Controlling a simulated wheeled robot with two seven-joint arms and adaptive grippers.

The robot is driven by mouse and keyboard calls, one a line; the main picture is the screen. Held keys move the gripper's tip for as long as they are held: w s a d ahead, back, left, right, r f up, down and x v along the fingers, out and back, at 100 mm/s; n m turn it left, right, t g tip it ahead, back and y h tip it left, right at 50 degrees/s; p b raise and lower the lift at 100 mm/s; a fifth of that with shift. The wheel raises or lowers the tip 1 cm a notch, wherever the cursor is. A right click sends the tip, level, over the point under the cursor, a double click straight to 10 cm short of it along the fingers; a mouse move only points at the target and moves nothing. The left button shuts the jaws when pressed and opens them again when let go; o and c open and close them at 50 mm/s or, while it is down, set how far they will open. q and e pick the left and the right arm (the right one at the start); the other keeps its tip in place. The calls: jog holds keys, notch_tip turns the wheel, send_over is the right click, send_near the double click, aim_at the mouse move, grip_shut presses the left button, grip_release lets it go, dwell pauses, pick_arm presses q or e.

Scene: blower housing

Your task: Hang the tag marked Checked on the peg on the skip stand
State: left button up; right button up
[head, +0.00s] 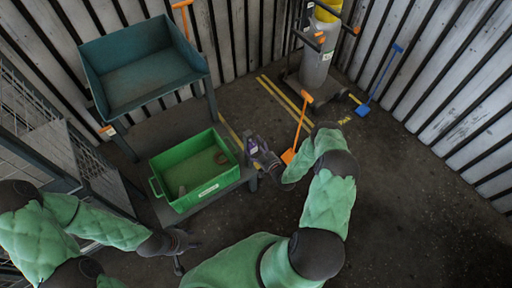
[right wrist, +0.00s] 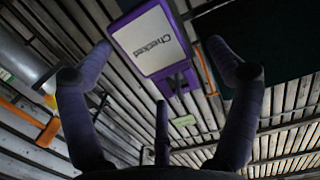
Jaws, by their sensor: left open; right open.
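The tag marked Checked (right wrist: 150,42) is a white plate in a purple frame. In the right wrist view it lies between and beyond the spread fingers of my right gripper (right wrist: 160,62), with no grip visible. In the head view, my right gripper (head: 268,160) is beside the right end of the green crate, with a small purple-and-white piece (head: 252,147) close to it that looks like the tag. My left gripper (head: 178,250) is open and empty, low in front of the crate. The teal skip (head: 140,62) stands on dark legs at the upper left. I cannot make out its peg.
A green crate (head: 156,186) holding small parts rests on a low bench. An orange shovel (head: 300,122), a blue shovel (head: 382,78) and a grey cylinder on a trolley (head: 316,66) stand toward the back wall. Wire mesh panels are at left. The floor at right is clear.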

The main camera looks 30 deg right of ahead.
jog(key=shift+s, duration=0.1)
jog(key=s+d+r, duration=0.1)
jog(key=s, duration=1)
jog(key=shift+s+r, duration=0.15)
jog(key=shift+s, duration=0.2)
jog(key=w+a+f+m+g+y, duration=0.2)
jog(key=a+g, duration=0.6)
jog(key=a, duration=0.4)
jog(key=s+a+r+m+g, duration=0.1)
jog(key=s+a+r+g, duration=0.1)
jog(key=s+a+g, duration=0.2)
jog(key=s+a+r+m+g, duration=0.1)
jog(key=s+a+r+g, duration=0.2)
jog(key=s+a, duration=0.4)
jog(key=s+g, duration=0.1)
jog(key=s, duration=0.4)
jog(key=shift+a+r+y, duration=0.25)
jog(key=shift+a+y, duration=0.05)
jog(key=shift+a, duration=0.1)
